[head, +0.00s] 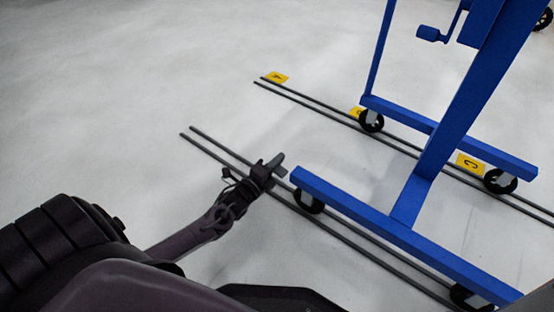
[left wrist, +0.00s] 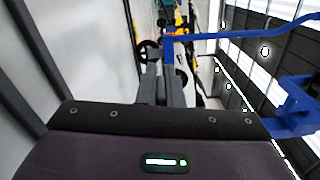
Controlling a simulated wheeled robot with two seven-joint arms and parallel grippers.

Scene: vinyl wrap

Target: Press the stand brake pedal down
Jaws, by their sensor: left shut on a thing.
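The blue stand (head: 405,235) has long base beams on black caster wheels. My left gripper (head: 278,167) is low, by the near-left end of the front beam (head: 345,200) and just left of the caster wheel (head: 309,201) under it. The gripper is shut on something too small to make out. In the left wrist view the grey fingers (left wrist: 163,82) point at a dark wheel (left wrist: 142,52) and blue frame (left wrist: 240,34). I cannot make out the brake pedal in either view. My right gripper is not in view.
Two pairs of dark rails (head: 222,156) run across the pale floor (head: 110,105) under the stand. Yellow lettered markers (head: 277,77) lie along the far pair. A blue crank handle (head: 430,34) sticks out higher up. The floor at left is clear.

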